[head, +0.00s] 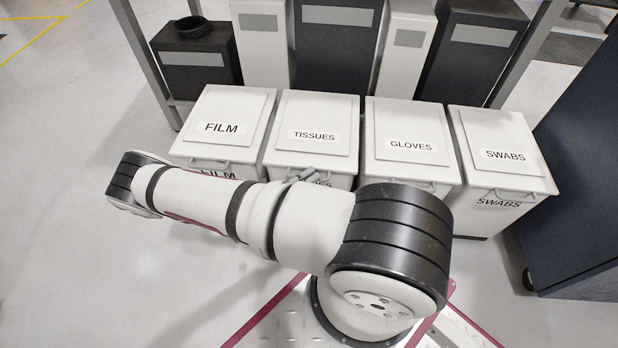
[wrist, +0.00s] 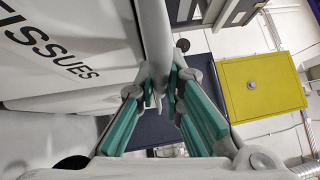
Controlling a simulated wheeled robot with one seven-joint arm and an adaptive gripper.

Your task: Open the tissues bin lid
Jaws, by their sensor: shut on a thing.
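The white tissues bin has a lid (head: 318,108) labelled TISSUES, which looks closed in the head view. The bin stands second from the left in a row of white bins. The lid handle is a light grey bar (wrist: 155,38) in the wrist view, beside the bin front (wrist: 70,45) with its TISSUES lettering. My gripper (wrist: 160,88), with teal finger pads, is shut on this bar near its fingertips. In the head view my gripper (head: 308,175) shows only in part at the lid's front edge, and my arm hides most of the bin front.
The film bin (head: 222,117) stands left of it; the gloves bin (head: 411,125) and swabs bin (head: 505,140) stand right. Dark and white containers (head: 338,45) stand behind, within a grey frame. A dark blue cabinet (head: 570,170) is at the right. Floor at the left is clear.

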